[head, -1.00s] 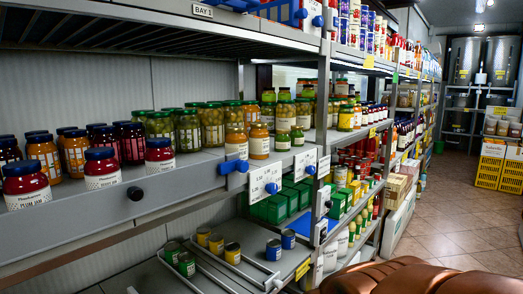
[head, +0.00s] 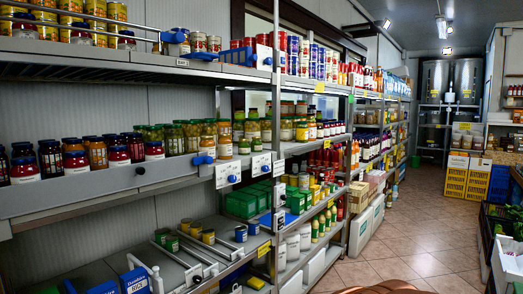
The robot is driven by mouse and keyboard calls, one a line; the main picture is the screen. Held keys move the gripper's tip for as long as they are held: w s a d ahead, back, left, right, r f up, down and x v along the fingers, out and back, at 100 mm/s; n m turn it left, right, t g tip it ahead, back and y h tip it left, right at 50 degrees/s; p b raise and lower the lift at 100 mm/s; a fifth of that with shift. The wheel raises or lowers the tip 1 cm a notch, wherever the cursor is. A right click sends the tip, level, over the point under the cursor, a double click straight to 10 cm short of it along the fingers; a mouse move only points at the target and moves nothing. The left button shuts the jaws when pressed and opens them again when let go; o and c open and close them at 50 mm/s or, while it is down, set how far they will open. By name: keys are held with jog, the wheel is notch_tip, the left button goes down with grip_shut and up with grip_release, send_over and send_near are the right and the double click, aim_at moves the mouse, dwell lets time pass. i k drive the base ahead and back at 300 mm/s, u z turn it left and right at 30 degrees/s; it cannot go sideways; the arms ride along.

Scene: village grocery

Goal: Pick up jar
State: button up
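Several jars stand on the middle shelf at the left in the head view. A red jar with a dark blue lid (head: 76,163) is at the front edge, with similar red jars (head: 118,156) and (head: 154,150) to its right. Another front jar (head: 25,170) stands at the far left. Taller dark and orange jars (head: 97,152) stand in rows behind. Green jars (head: 174,139) fill the shelf farther right. Which jar is meant cannot be told. My gripper is not in view.
The shelf's front rail (head: 90,184) runs along the jars, and an upper shelf (head: 130,68) hangs above them. A lower shelf holds small cans (head: 208,237). The tiled aisle (head: 400,232) is open at the right, with yellow crates (head: 457,177) farther back.

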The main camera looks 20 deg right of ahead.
aim_at(256, 144)
jog(key=z, duration=0.8)
jog(key=i, duration=1.2)
jog(key=u, duration=0.4)
jog(key=i, duration=0.75)
jog(key=u, duration=0.7)
